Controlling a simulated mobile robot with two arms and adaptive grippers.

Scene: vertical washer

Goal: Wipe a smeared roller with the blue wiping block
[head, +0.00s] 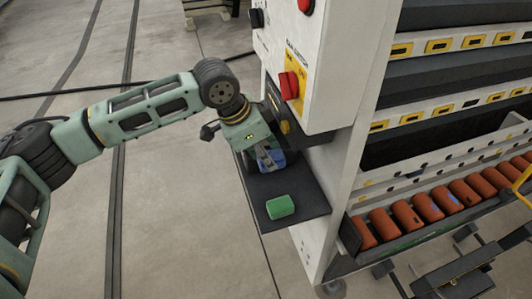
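The blue wiping block (277,158) is at the back of a dark side shelf (302,199), partly hidden by my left gripper (265,156). My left gripper comes down from above with its fingers at the block. I cannot tell whether they are closed on it. A row of orange-brown rollers (408,216) lies along the lower tray of the machine at the right. One roller near the middle of the row (446,202) shows a small bluish patch. My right gripper is not in view.
A green block (281,207) lies on the front part of the shelf. The white machine panel (335,60) with a red switch (289,85) rises right beside my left gripper. Dark slotted racks (450,75) stand above the rollers. The floor at left is open, with dark cables.

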